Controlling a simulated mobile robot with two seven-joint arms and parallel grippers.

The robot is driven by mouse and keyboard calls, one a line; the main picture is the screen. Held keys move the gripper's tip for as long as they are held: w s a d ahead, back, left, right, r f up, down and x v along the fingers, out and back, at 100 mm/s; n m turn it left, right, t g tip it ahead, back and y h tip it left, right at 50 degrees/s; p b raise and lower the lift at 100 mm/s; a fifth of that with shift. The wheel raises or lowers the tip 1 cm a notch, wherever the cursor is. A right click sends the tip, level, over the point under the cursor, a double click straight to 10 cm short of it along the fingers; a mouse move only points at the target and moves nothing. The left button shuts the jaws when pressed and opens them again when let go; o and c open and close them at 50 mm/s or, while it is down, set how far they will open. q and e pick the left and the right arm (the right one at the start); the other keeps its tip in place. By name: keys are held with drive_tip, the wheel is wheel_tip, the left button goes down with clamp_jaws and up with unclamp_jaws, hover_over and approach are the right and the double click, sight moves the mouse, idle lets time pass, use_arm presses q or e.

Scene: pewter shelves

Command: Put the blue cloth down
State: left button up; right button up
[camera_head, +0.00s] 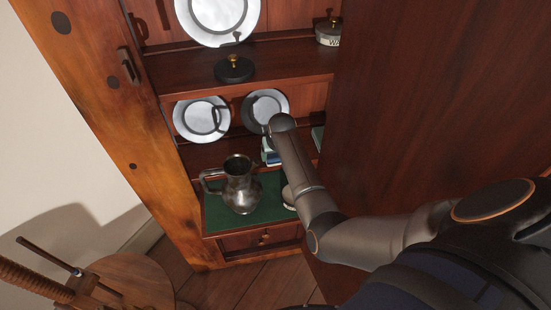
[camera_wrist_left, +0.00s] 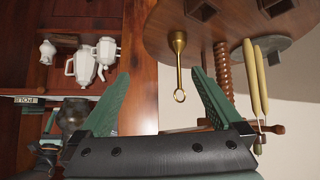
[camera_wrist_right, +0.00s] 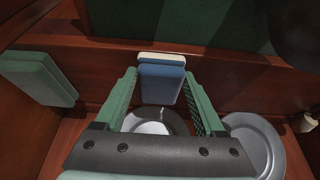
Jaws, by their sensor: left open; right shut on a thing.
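The blue cloth (camera_wrist_right: 161,82) is a folded, block-like pad with a pale edge. It sits between the fingers of my right gripper (camera_wrist_right: 161,88), which is shut on it. In the head view the blue and white cloth (camera_head: 270,153) shows only in part beside my right arm, inside the cupboard near the plates and above the green-topped surface (camera_head: 216,215). Whether the cloth touches a shelf cannot be told. My left gripper (camera_wrist_left: 155,95) is open and empty in the left wrist view, and is not seen in the head view.
A pewter jug (camera_head: 240,187) stands on the green surface. Two plates (camera_head: 201,120) lean behind it. A green block-like pad (camera_wrist_right: 38,77) lies to one side. A large wooden panel (camera_head: 440,90) bounds the right. White pots (camera_wrist_left: 90,62) and a brass tool (camera_wrist_left: 179,60) show near my left gripper.

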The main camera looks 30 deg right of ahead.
drive_tip(key=shift+r, duration=0.1)
drive_tip(key=shift+f, duration=0.2)
drive_tip(key=o, duration=1.2)
drive_tip(key=shift+c, duration=0.2)
drive_tip(key=shift+r, duration=0.1)
